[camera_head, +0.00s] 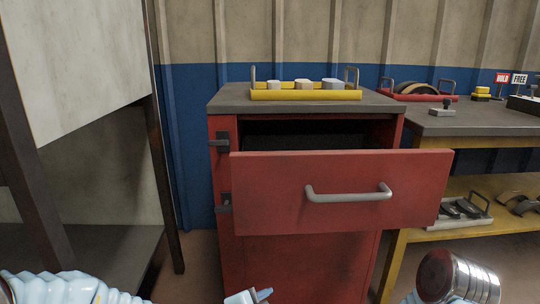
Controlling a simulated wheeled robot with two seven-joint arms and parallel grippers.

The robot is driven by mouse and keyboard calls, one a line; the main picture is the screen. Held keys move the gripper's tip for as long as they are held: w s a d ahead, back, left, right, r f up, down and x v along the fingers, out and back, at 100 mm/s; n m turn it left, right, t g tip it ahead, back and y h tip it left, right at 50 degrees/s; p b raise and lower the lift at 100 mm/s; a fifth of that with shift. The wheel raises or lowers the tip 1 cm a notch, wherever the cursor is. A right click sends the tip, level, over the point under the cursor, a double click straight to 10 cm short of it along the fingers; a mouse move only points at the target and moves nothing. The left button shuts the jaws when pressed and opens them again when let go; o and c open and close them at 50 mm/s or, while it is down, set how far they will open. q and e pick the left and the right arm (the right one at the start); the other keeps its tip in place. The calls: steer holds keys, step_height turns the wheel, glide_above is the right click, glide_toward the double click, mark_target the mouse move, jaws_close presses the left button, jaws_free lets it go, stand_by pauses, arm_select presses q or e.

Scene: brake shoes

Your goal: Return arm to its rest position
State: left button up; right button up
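My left arm comes in along the bottom left edge, pale and ridged. A small pale piece with a blue-grey tip, apparently part of my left gripper (250,296), shows at the bottom edge in front of the red cabinet (300,265). Most of it is cut off, so its opening is hidden. A shiny ringed metal cylinder with a dark end is at the bottom right; I cannot tell whether it belongs to my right arm. No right gripper fingers show. The cabinet's top drawer (270,190) is pulled open, and its grey handle (348,195) appears free.
A yellow tray (305,95) with several blocks sits on the cabinet top. A red tray (418,97) and a small grey item (443,108) are on the right-hand bench (480,125). Metal parts lie on its yellow lower shelf (455,226). A dark-framed rack (95,240) stands at left.

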arm_select(q)
steer(key=s+a+f+n+g+y, duration=0.1)
steer(key=s+a+f+n+g, duration=0.25)
steer(key=f, duration=0.65)
steer(key=s+a+f+n+g+y, duration=0.1)
steer(key=a+f+n+g+y, duration=0.1)
steer(key=a+f+n, duration=0.6)
steer(key=s+f+n+g, duration=0.4)
steer(key=s+f+n, duration=0.2)
steer(key=s+f, duration=0.5)
step_height(320, 180, up, 10)
steer(key=p, duration=1.3)
steer(key=shift+w, duration=0.4)
steer(key=shift+a, duration=0.1)
